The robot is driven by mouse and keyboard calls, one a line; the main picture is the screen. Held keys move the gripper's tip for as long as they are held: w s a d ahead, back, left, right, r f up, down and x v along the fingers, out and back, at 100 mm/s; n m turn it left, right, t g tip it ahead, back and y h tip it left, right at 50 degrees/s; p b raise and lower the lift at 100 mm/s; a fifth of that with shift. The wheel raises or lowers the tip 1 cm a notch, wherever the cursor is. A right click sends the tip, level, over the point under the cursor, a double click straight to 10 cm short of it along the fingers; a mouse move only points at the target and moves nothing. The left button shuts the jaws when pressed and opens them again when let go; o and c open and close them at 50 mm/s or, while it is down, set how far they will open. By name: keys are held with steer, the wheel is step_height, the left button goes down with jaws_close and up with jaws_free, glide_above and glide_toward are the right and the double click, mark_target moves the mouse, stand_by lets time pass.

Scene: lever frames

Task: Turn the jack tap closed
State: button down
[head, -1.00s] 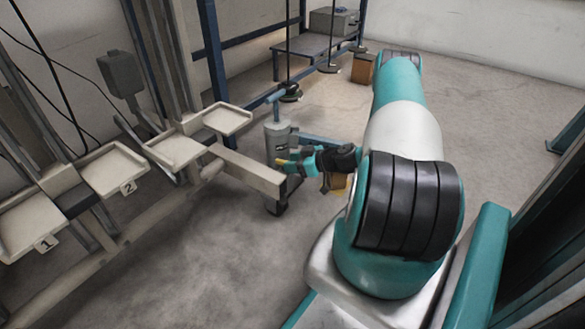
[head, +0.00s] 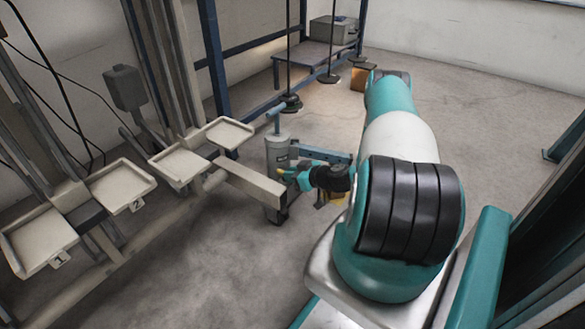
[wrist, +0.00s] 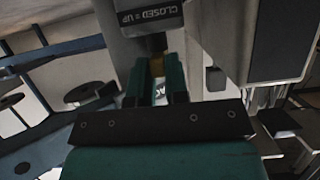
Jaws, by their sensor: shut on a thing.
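The jack (head: 279,152) is a grey cylinder with a blue handle on top, beside the end of a pale beam. My gripper (head: 294,176) reaches it from the right, low on its body. In the wrist view, my gripper's two teal fingers (wrist: 157,72) are closed around a small brass-yellow piece, the jack tap (wrist: 157,66). The tap's far end meets the grey body under a dark label (wrist: 145,18) reading "CLOSED = UP", seen upside down. The fingers hide most of the tap, so its exact angle is hard to tell.
A pale beam (head: 248,181) ends close to the left of my gripper. Pale trays (head: 122,185) stand on the rack at left. A blue-framed bench (head: 318,60) with a grey box is at the back. The floor at right is open.

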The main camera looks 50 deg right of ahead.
stand_by(0.3)
steer(key=c, duration=1.1)
jaws_free()
steer(key=shift+s, duration=0.1)
steer(key=shift+a+p+v, duration=0.15)
steer(key=shift+p+v, duration=2.1)
steer(key=shift+v, duration=2.05)
steer(key=shift+a+p+v, duration=0.1)
steer(key=shift+p+v, duration=2.1)
steer(key=shift+v, duration=2.15)
